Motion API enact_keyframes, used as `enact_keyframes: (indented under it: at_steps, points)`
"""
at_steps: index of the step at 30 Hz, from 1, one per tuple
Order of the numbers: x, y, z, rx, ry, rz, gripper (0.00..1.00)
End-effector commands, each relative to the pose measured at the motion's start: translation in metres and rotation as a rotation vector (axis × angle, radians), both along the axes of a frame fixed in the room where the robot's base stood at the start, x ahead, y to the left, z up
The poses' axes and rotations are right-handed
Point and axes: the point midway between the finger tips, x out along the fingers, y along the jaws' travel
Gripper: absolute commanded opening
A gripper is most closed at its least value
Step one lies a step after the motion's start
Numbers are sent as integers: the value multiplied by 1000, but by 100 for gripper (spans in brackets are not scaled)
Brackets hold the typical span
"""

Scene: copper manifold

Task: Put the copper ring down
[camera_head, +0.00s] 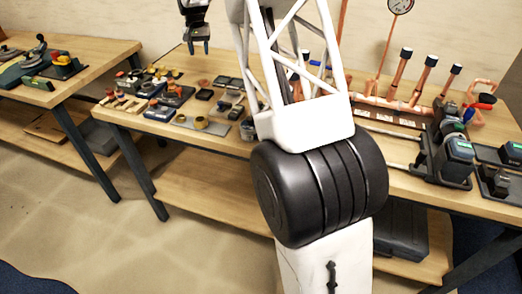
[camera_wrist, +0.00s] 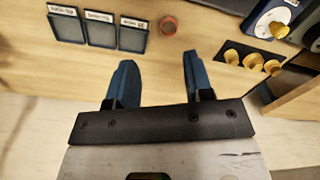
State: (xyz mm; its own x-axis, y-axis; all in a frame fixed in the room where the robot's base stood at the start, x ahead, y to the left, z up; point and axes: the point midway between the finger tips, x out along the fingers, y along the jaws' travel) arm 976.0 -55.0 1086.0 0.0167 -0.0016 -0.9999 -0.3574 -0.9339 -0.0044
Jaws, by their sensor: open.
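The copper ring (camera_wrist: 168,26) is a small round reddish-brown piece on the wooden bench top in the wrist view. It lies just right of the labelled trays, beyond my fingertips. My gripper (camera_wrist: 157,72) has its two blue fingers spread wide, with only bench surface and edge showing between them. In the head view my gripper (camera_head: 198,48) hangs fingers down above the back of the middle bench. A small brownish item (camera_head: 203,83) below it there may be the same ring; it is too small to be sure. The ring and fingers are apart.
Three labelled dark trays (camera_wrist: 100,30) sit left of the ring. A dark holder with yellow pieces (camera_wrist: 252,62) is at right. Copper pipework (camera_head: 395,100) with black-capped uprights stands on the right of the bench. Bare wood surrounds the ring.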

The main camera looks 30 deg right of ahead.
Motion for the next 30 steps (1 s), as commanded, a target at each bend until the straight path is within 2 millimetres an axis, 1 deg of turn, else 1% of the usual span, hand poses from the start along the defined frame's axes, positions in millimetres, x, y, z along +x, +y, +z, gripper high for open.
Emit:
enact_keyframes:
  at_steps: [1,3,8,12,17,21,26,30]
  points:
    - [-12,2,11,0,-6,6,47]
    - [-28,4,22,-2,-12,15,47]
    - [-65,9,46,-3,-26,37,47]
    - [-100,13,64,-5,-37,55,47]
    - [-140,17,82,-8,-50,77,47]
    - [-177,21,96,-9,-62,95,47]
    - [-219,24,109,-12,-74,117,47]
    - [-256,28,117,-15,-86,135,47]
